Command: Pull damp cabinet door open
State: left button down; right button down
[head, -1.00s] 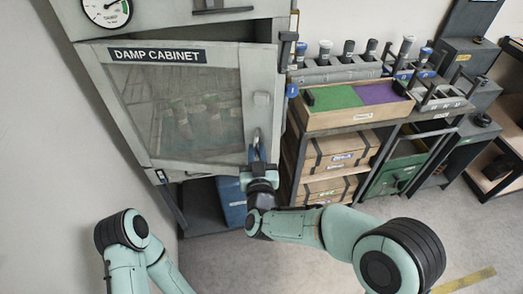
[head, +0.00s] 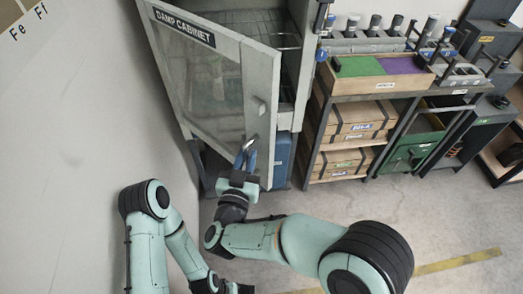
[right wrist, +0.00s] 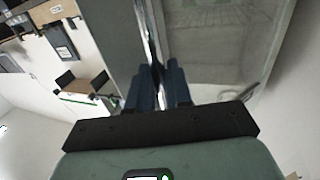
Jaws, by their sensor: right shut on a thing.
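The damp cabinet door (head: 215,75), a pale grey frame with a dusty window and a "DAMP CABINET" label, stands part open, swung out from its left side. My right gripper (head: 246,153) is shut on the door handle (head: 253,138) near the door's lower free edge. In the right wrist view the dark fingers (right wrist: 158,82) close at the door edge, and they hide most of the handle. The cabinet interior (head: 285,45) shows wire shelving behind the door. My left gripper (head: 232,287) is low at the bottom edge, away from the door; its fingers are not clear.
A blue box (head: 282,160) stands under the cabinet. To the right is a rack (head: 385,88) with wooden cases and a tray of green and purple (head: 372,66). A bare wall (head: 80,130) runs close on the left. The floor in front (head: 420,220) is clear.

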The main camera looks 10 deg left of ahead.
pick_arm(q)
jog(key=shift+s+d, duration=0.1)
jog(key=shift+s, duration=0.35)
pick_arm(e)
jog(key=s+a, duration=0.5)
jog(key=s, duration=0.1)
jog(key=shift+a, duration=0.2)
jog(key=c, duration=1.2)
grip_release()
jog(key=shift+a, duration=0.15)
jog(key=shift+r, duration=0.1)
